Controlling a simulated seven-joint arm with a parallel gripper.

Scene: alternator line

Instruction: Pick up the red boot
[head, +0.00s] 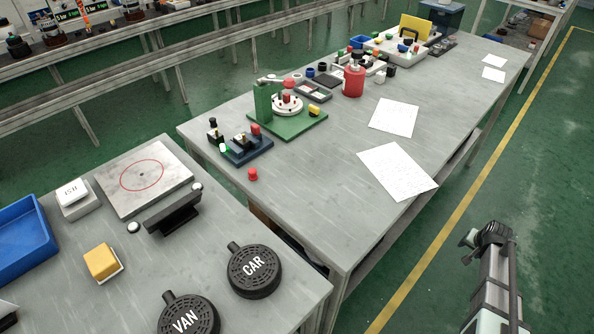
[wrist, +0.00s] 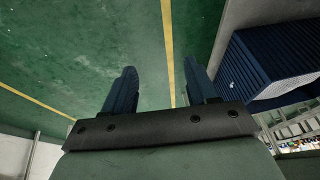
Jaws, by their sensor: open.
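A small red boot (head: 252,175) stands alone on the grey workbench (head: 330,185), near its left edge and in front of a dark blue fixture. My gripper (wrist: 160,68) is open and empty in the wrist view, its two dark fingers apart over green floor. In the head view my arm shows at the lower right, past the bench's right side, well away from the red boot. The boot does not show in the wrist view.
The dark blue fixture (head: 246,149) and a green fixture (head: 300,126) stand behind the boot. White paper sheets (head: 397,172) lie to the right. The bench surface right of the boot is clear.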

